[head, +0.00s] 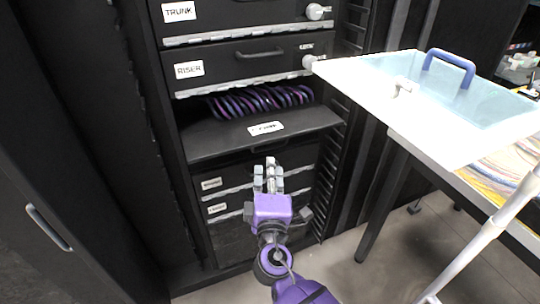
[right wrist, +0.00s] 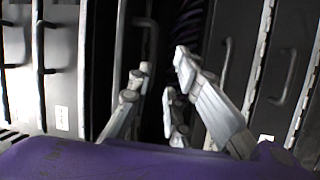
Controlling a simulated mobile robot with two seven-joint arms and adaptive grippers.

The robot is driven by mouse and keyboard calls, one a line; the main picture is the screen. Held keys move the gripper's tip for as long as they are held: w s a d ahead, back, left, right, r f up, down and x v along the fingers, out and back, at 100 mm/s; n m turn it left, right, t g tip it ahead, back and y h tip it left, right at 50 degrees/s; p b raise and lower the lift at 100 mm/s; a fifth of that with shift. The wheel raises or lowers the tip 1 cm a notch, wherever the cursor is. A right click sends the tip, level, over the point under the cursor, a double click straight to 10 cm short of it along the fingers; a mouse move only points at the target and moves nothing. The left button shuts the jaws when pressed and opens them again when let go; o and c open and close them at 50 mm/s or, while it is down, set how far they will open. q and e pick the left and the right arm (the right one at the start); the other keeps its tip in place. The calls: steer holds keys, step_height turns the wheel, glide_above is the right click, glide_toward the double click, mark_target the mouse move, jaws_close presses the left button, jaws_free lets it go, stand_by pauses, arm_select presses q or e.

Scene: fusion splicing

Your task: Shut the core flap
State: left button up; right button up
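The core flap (head: 225,141) is the dark panel in the middle of the rack in the head view. It is folded down and juts out nearly flat, with a white label (head: 265,128) whose small text is hard to read. Coiled purple cables (head: 260,100) show in the opening behind it. My right gripper (head: 268,173) is in front of the rack, just below the flap's front edge in the picture; I cannot tell whether it touches. In the right wrist view its fingers (right wrist: 158,82) stand apart with nothing between them. My left gripper is not in view.
Above are the shut RISER (head: 240,66) and TRUNK (head: 240,16) drawers with handles and round knobs. More labelled shut panels (head: 213,184) lie below. Grey floor (head: 365,275) is open at the lower right.

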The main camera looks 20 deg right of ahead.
mark_target(272, 146)
steer(key=shift+n, duration=0.3)
steer(key=x, duration=0.5)
steer(key=r+x, duration=0.1)
steer(key=x, duration=0.1)
steer(key=shift+w+d+r, duration=0.15)
steer(key=shift+d, duration=0.3)
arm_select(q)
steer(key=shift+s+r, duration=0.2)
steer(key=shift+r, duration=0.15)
arm_select(e)
jaws_close()
